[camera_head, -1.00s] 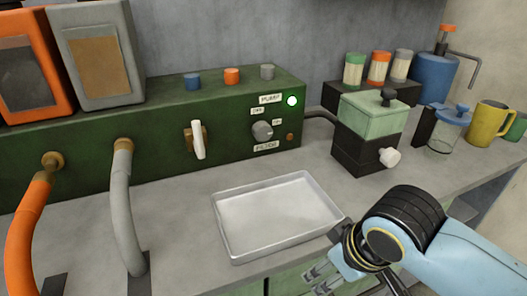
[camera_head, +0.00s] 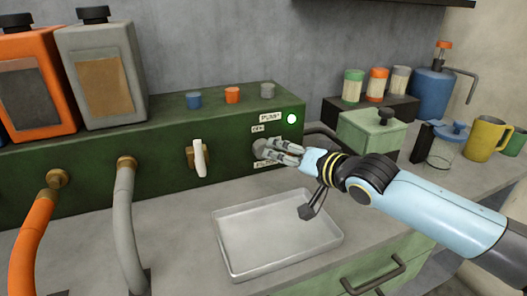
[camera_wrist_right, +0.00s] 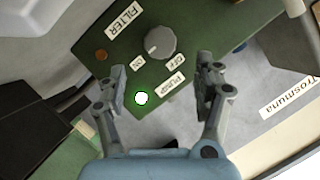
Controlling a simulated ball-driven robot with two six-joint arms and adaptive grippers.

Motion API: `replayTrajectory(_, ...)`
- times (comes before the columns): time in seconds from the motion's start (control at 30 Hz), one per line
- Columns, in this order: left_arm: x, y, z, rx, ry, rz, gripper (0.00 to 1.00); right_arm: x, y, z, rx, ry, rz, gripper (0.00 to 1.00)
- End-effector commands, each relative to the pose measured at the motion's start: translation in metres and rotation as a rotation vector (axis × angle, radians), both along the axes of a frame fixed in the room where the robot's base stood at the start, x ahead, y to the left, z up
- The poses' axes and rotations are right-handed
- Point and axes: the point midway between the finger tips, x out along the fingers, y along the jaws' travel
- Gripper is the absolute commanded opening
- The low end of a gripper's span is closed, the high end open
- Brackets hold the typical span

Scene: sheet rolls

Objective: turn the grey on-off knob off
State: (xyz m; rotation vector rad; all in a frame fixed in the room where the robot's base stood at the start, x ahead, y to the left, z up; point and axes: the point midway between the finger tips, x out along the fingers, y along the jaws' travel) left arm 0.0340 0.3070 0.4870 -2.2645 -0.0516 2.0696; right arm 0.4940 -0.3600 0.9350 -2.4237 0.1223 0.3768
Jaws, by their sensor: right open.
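The grey knob (camera_wrist_right: 160,42) sits on the front of the green box (camera_head: 150,150), between the ON and OFF labels in the right wrist view. Its white mark points toward the ON side. In the head view the knob (camera_head: 259,148) is partly hidden by my right gripper (camera_head: 278,152). That gripper's fingers are at the panel, close to the knob. In the right wrist view my right gripper (camera_wrist_right: 158,85) is open and empty, with the knob just beyond its fingertips. The pump light (camera_head: 292,118) glows, white-green. My left gripper is out of view.
A white tray (camera_head: 232,272) lies on the counter below my right arm. A white lever (camera_head: 199,158) is left of the knob. Hoses (camera_head: 125,220) run down at the left.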

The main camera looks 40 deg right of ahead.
Motion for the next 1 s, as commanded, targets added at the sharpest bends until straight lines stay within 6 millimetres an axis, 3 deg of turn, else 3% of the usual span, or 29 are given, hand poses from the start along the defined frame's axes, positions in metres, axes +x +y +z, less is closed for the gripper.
replayTrajectory(0.3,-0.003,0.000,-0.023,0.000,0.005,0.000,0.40,0.060,0.001,-0.021,0.001,0.000,-0.002,0.69)
replayTrajectory(0.43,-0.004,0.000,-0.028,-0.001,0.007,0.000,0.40,0.077,0.002,-0.027,-0.001,0.001,-0.001,0.69)
replayTrajectory(0.6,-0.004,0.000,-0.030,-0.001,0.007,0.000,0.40,0.088,0.002,-0.029,-0.002,0.003,0.000,0.69)
replayTrajectory(0.87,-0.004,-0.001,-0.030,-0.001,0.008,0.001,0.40,0.089,0.002,-0.029,-0.003,0.003,0.001,0.69)
replayTrajectory(1.0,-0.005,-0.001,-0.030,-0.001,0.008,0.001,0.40,0.089,0.002,-0.029,-0.003,0.003,0.001,0.52)
